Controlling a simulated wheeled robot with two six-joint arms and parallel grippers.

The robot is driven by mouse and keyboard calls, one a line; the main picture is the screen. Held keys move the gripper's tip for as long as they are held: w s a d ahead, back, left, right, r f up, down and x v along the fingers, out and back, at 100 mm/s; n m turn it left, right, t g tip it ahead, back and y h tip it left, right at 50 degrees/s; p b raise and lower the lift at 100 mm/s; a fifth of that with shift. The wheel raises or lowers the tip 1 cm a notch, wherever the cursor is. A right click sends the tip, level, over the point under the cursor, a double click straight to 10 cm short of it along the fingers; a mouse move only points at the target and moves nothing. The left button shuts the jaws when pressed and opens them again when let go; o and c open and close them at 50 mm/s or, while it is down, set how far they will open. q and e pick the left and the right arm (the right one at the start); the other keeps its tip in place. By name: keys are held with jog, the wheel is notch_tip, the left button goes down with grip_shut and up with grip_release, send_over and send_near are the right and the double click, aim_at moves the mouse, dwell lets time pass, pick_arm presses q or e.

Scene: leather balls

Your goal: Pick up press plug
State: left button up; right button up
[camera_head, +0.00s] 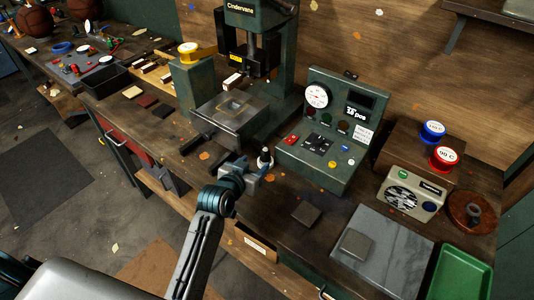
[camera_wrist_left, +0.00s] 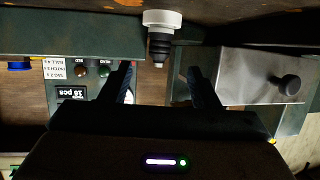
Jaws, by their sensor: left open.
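The press plug appears to be the small upright piece with a dark stepped body and a pale base (camera_wrist_left: 162,19), standing on the workbench. In the head view the plug (camera_head: 265,157) stands just beyond my left gripper (camera_head: 262,171), between the press and the green control box. In the left wrist view, which is upside down, my left gripper (camera_wrist_left: 158,85) has its two dark fingers spread apart. The plug shows between and just beyond the fingertips, with no visible contact. My right gripper is not in view.
The green press (camera_head: 252,80) with its metal bed (camera_head: 230,112) stands close on the left. The control box (camera_head: 325,135) stands close on the right. A small dark square (camera_head: 306,213) and a grey slab (camera_head: 381,252) lie to the right. A green tray (camera_head: 460,275) is at the lower right.

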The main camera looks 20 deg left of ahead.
aim_at(263, 155)
pick_arm(q)
jog(key=shift+x, duration=0.8)
jog(key=shift+w+d, duration=0.1)
jog(key=shift+w, duration=0.25)
jog(key=p+x, duration=0.2)
jog(key=x, duration=0.2)
jog(key=shift+w+f+p, duration=0.25)
jog(key=shift+w+p, duration=0.05)
jog(key=shift+w, duration=0.2)
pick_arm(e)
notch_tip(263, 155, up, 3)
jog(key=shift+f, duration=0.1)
pick_arm(q)
jog(key=shift+c, duration=0.9)
jog(key=c, duration=0.8)
jog(key=shift+c, duration=0.2)
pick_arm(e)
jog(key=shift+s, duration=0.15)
pick_arm(q)
jog(key=shift+r, duration=0.15)
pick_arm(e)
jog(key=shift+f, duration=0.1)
